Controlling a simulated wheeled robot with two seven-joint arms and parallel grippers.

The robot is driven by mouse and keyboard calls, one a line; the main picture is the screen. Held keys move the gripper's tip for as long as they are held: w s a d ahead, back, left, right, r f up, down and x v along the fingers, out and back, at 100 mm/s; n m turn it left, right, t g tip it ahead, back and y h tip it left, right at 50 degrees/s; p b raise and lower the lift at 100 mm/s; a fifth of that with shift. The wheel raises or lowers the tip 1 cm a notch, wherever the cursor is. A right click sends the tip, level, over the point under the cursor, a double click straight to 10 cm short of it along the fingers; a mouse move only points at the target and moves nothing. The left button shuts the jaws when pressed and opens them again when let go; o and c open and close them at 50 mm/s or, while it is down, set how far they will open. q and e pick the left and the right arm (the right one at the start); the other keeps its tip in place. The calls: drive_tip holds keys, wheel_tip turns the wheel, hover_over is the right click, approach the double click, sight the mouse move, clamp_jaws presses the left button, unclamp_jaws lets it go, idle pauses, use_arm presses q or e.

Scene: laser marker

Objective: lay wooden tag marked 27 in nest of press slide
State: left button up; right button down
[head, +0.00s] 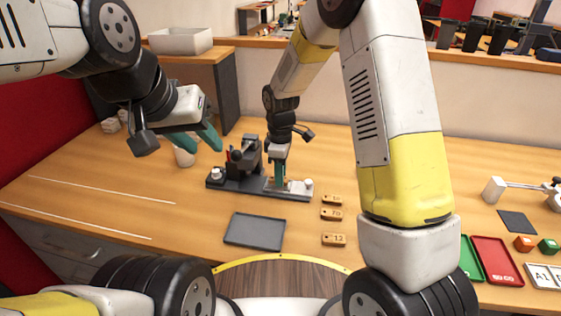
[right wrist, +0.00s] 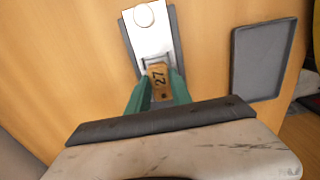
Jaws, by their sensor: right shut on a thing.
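The wooden tag marked 27 (right wrist: 159,77) is between the teal fingers of my right gripper (right wrist: 158,92), which is shut on it. The tag is at the nest of the silver press slide (right wrist: 152,38); I cannot tell whether it touches the nest floor. In the head view my right gripper (head: 280,178) points down over the slide (head: 298,187), and the tag is not clearly visible there. The press (head: 244,158) stands on a dark base.
Several wooden tags, one marked 12 (head: 334,240), lie right of the press. A grey tray (head: 255,230) lies in front. Red (head: 497,260) and green trays lie at the right.

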drive_tip(key=shift+f, duration=0.4)
idle(0.8)
drive_tip(key=c, duration=1.1)
unclamp_jaws()
wheel_tip(320, 180, up, 8)
drive_tip(key=shift+f, duration=0.1)
